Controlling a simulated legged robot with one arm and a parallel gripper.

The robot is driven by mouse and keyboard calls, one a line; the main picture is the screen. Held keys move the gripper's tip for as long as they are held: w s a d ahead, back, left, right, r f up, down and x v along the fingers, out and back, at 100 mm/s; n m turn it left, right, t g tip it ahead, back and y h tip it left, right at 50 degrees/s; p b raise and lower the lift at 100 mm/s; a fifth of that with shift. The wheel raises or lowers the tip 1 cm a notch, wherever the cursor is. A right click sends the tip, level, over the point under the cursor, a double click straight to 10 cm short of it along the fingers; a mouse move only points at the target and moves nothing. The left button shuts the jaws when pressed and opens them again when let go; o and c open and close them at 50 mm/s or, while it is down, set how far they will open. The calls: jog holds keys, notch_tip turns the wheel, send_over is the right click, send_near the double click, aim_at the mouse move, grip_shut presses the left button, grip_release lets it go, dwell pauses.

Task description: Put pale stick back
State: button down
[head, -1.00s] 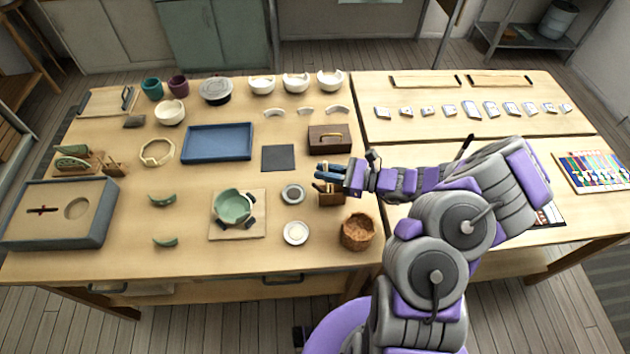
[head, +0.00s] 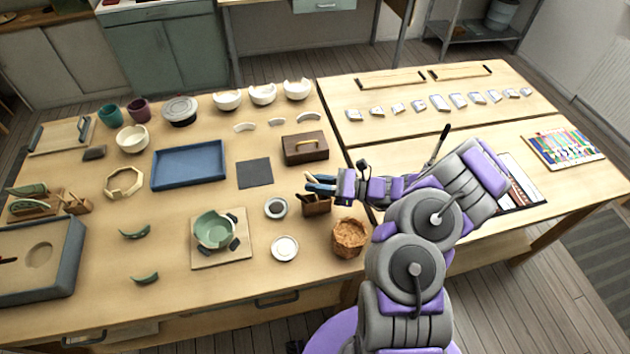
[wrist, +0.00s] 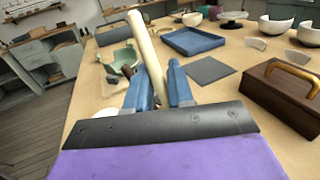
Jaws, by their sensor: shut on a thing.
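The pale stick (wrist: 146,48) is a cream rod held between the blue fingers of my gripper (wrist: 160,88), tilted to the left in the wrist view. Its lower end is hidden behind the gripper's dark edge. In the head view my gripper (head: 320,184) is just above a small brown wooden holder (head: 316,207), and the stick's pale tip (head: 308,175) shows by the fingers. Dark thin things stick out at the holder's left side. I cannot tell whether the stick touches the holder.
Two small round dishes (head: 285,249) (head: 276,207) and a green bowl on a board (head: 213,232) are to the left. A dark mat (head: 254,173) lies behind.

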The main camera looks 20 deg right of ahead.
jog(key=d+f, duration=0.1)
jog(key=d, duration=0.1)
jog(key=d+f, duration=0.1)
jog(key=d, duration=0.1)
jog(key=shift+f+b, duration=0.15)
jog(key=shift+b, duration=0.15)
jog(key=shift+w+a, duration=0.1)
jog(key=shift+a, duration=1.05)
jog(key=shift+d+f, duration=0.25)
jog(key=shift+d, duration=0.45)
jog(key=shift+a+f+b, duration=0.35)
jog(key=shift+a+f, duration=0.05)
jog(key=shift+a, duration=0.2)
jog(key=shift+d+f, duration=0.2)
jog(key=shift+d, duration=0.3)
jog(key=c, duration=1.4)
grip_release()
jog(key=shift+a, duration=0.3)
jog(key=o, duration=0.3)
jog(key=shift+d, duration=0.15)
